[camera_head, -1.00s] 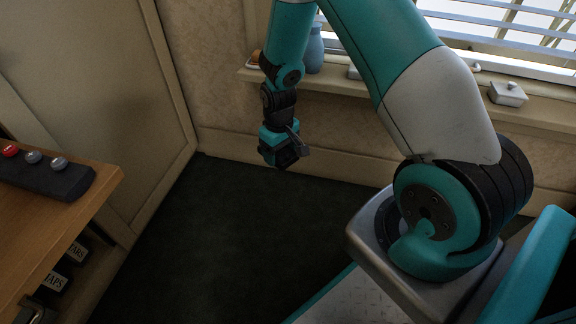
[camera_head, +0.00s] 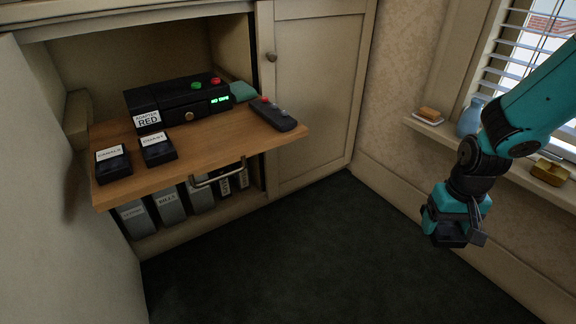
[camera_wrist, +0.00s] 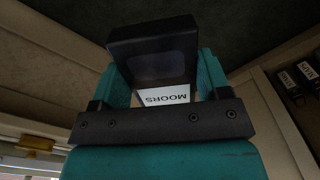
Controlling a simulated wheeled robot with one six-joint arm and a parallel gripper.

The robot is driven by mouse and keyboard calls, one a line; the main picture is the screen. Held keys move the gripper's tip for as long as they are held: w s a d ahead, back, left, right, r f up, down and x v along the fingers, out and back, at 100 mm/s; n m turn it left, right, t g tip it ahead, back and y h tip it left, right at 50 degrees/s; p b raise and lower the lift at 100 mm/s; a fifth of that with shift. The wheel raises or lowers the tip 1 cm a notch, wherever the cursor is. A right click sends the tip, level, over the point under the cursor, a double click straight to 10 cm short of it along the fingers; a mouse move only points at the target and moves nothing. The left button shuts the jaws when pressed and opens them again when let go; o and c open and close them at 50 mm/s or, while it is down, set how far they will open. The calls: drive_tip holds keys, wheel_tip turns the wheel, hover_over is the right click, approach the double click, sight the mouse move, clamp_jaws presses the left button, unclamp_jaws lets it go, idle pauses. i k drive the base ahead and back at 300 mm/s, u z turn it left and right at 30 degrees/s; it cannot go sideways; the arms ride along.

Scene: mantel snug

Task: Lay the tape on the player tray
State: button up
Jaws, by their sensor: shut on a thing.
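My gripper (camera_head: 452,236) is shut on a black tape (camera_wrist: 155,48) with a white label reading MOORS, upside down in the wrist view. The tape is gripped between the teal fingers. In the head view my gripper hangs at the right, over the dark floor, well apart from the player tray. The player tray (camera_head: 215,163) is a pulled-out wooden board with a metal handle, at the left. A black player (camera_head: 180,103) labelled RED stands at its back. Two black tapes (camera_head: 113,168) (camera_head: 158,153) with white labels lie at its front left.
A dark remote (camera_head: 275,115) and a green cloth-like thing (camera_head: 242,91) are at the tray's right side. The tray's middle front is bare. Labelled cases (camera_head: 168,207) stand below it. A windowsill with a blue vase (camera_head: 470,117) and a yellow box (camera_head: 549,172) is near my arm.

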sight(214, 135)
drive_tip(key=k, duration=0.75)
drive_tip(key=z, duration=1)
drive_tip(key=i, duration=0.75)
drive_tip(key=u, duration=1.15)
drive_tip(key=i, duration=0.65)
drive_tip(key=u, duration=1.1)
